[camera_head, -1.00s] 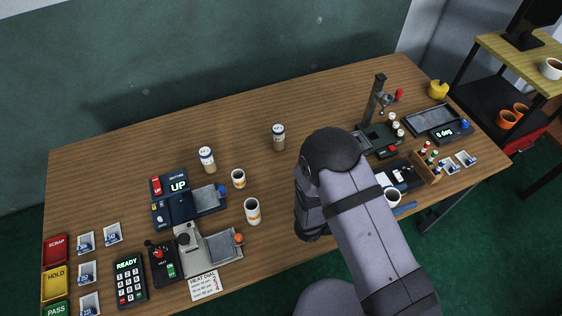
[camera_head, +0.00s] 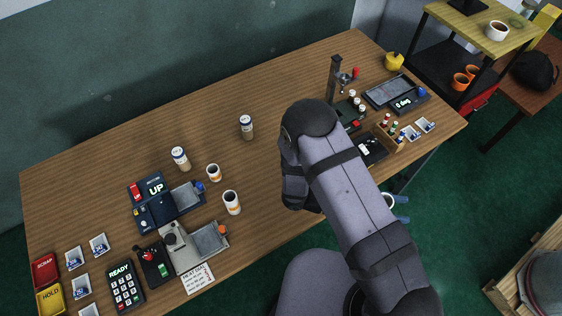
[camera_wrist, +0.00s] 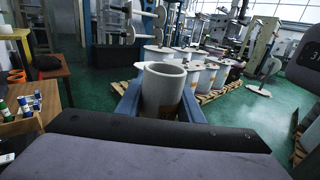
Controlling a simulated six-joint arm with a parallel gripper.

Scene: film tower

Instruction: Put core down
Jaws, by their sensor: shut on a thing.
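In the wrist view my gripper (camera_wrist: 160,108) is shut on a white, hollow core (camera_wrist: 165,72). The core is roughly upright between the blue fingers, its open end showing. In the head view my arm hides most of the gripper and core. Only a blue finger (camera_head: 402,199) and a sliver of white show beside the arm, past the table's front edge, over green floor. Two other white cores with orange-brown marks, a small one (camera_head: 213,172) and a larger one (camera_head: 232,203), stand upright on the wooden table (camera_head: 110,175).
Two capped canisters (camera_head: 180,158) (camera_head: 246,127) stand behind the loose cores. The UP device (camera_head: 153,188), grey-plate device (camera_head: 180,245) and keypad (camera_head: 122,283) crowd the left front. A post stand (camera_head: 333,80) and a bottle rack (camera_head: 392,132) are at right. The table's middle is mostly clear.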

